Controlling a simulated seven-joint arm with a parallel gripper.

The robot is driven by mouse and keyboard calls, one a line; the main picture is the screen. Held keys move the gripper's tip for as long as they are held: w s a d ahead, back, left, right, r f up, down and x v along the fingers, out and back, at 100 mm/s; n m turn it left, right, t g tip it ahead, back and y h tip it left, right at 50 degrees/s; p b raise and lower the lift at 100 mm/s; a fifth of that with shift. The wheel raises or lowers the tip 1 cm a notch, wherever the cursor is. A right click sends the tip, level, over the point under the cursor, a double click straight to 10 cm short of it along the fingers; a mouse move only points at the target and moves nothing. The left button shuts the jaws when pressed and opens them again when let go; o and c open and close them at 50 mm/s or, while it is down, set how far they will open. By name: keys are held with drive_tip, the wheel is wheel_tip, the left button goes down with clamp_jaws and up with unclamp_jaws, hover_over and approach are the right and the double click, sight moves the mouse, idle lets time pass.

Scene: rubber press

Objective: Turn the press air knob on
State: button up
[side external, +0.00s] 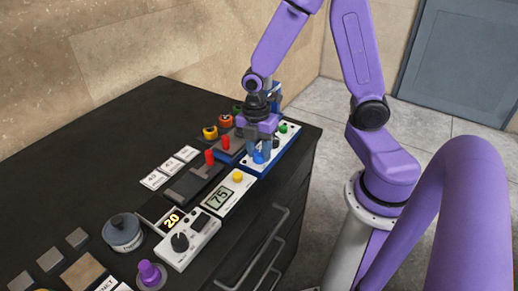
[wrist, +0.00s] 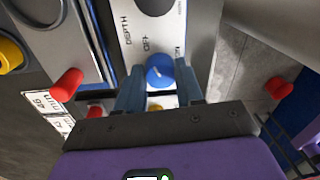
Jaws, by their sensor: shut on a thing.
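The blue air knob (wrist: 158,70) sits on a white panel (wrist: 135,30) with OFF and ON lettering beside it. In the wrist view it lies between the two fingers of my gripper (wrist: 160,80). The gripper is shut on it from above. A small pale mark shows on the knob's top; its exact setting is hard to read. In the side view the knob (side external: 259,157) shows low on the blue-edged panel (side external: 262,166), just under my gripper (side external: 262,148). The fingers cover part of the knob there.
Two red handles (side external: 210,157) (side external: 225,142) stand close to the left of my gripper. A yellow button (side external: 238,177) and the 75 display (side external: 219,198) are in front. A green button (side external: 283,128) is behind. Bare black tabletop (side external: 100,140) lies to the left.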

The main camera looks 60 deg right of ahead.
drive_tip(key=m, duration=0.8)
drive_tip(key=shift+m, duration=0.3)
drive_tip(key=m, duration=0.3)
drive_tip(key=shift+s+m, duration=0.1)
drive_tip(key=shift+m, duration=0.2)
drive_tip(key=shift+m+y, duration=0.3)
drive_tip(key=shift+m, duration=1.6)
drive_tip(key=o, duration=1)
drive_tip(key=shift+o, duration=0.2)
drive_tip(key=shift+r, duration=0.1)
